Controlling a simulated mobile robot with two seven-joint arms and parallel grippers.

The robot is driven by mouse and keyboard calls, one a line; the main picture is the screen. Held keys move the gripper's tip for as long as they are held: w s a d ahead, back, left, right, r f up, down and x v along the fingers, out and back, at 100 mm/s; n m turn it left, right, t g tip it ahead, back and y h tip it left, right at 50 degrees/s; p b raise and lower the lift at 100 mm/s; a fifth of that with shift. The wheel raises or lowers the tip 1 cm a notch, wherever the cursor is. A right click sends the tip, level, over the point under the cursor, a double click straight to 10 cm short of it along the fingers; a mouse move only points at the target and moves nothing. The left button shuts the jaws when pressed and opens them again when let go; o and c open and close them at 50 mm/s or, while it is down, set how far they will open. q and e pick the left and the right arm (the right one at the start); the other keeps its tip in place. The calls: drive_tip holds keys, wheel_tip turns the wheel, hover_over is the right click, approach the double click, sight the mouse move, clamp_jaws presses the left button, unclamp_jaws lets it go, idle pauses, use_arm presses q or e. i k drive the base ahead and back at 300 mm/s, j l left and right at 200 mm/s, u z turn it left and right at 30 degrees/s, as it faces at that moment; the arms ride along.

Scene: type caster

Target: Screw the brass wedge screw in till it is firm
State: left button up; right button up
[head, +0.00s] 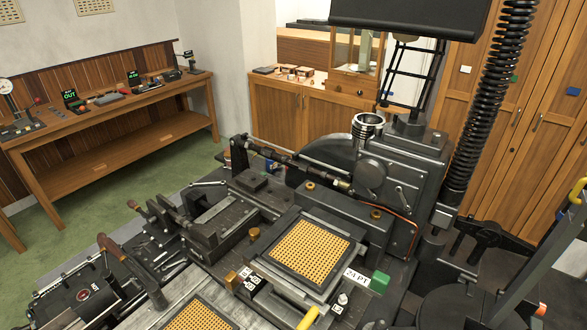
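Several small brass-coloured knobs show on the type caster. One brass piece (232,281) stands at the near left corner of the framed gold grid. Another brass knob (254,233) sits at the grid's left edge. Two more brass knobs, one behind the grid (310,186) and one to its right (376,213), are on the dark body. I cannot tell which is the wedge screw, or how far any is screwed in. The gold grid (310,250) lies in a dark square frame. I make out neither gripper in the head view.
A 24 PT label (356,278) and green block (380,281) are right of the grid. A yellow bar (309,318) is at the bottom edge. A tall black spring (490,100) rises at right. A wooden bench (110,115) stands at left; green floor (70,215) is clear.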

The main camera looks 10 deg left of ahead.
sight(254, 234)
drive_tip(key=j+u, duration=0.25)
drive_tip(key=j, duration=0.7)
drive_tip(key=k, duration=0.65)
drive_tip(key=i+u, duration=0.1)
drive_tip(key=u, duration=0.5)
drive_tip(key=i, duration=2.5)
drive_tip(key=i+z, duration=0.1)
drive_tip(key=i, duration=0.55)
drive_tip(key=i+j, duration=0.1)
drive_tip(key=i, duration=0.6)
drive_tip(key=i+j+z, duration=0.15)
drive_tip(key=i, duration=0.5)
drive_tip(key=i+j, duration=0.1)
drive_tip(key=i, duration=0.6)
drive_tip(key=i+z, duration=0.15)
drive_tip(key=z, duration=2.35)
drive_tip(key=l+z, duration=0.2)
drive_tip(key=z, duration=0.25)
drive_tip(key=i+l+z, duration=0.1)
drive_tip(key=z, duration=0.4)
drive_tip(key=i+l+z, duration=0.15)
drive_tip(key=z, duration=0.3)
drive_tip(key=l, duration=0.15)
